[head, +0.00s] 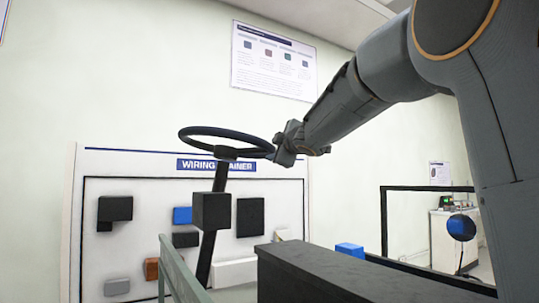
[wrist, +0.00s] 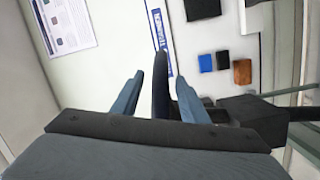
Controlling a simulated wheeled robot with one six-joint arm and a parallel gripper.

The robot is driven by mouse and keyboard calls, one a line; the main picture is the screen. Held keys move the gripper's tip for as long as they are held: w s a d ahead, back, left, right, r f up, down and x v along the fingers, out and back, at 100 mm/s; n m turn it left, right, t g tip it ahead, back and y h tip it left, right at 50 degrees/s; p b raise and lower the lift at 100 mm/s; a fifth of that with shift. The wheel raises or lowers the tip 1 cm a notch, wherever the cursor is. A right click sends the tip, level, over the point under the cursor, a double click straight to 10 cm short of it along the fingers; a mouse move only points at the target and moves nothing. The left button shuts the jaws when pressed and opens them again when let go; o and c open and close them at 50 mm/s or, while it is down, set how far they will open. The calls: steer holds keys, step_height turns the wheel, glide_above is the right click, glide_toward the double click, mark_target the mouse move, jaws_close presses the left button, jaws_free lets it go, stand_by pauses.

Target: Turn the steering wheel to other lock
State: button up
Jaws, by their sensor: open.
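The steering wheel (head: 226,153) is a dark ring on a slanted black column, seen nearly edge-on in the head view. My gripper (head: 279,151) is at the right side of its rim. In the wrist view, my gripper (wrist: 158,80) has its two blue-grey fingers apart, with the dark wheel rim (wrist: 160,90) running between them. A gap shows on each side of the rim, so the fingers look clear of it. The rest of the wheel is mostly hidden in the wrist view.
A white wiring trainer board (head: 130,165) with black, blue and orange blocks stands behind the wheel. A black box (head: 211,211) sits on the column. A dark flat-topped block (head: 330,272) and a green-grey rail (head: 180,270) are in front.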

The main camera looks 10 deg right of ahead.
steer(key=shift+w+a, duration=0.15)
steer(key=shift+w, duration=1.15)
steer(key=shift+w+a, duration=0.1)
steer(key=shift+w, duration=1.15)
jaws_close()
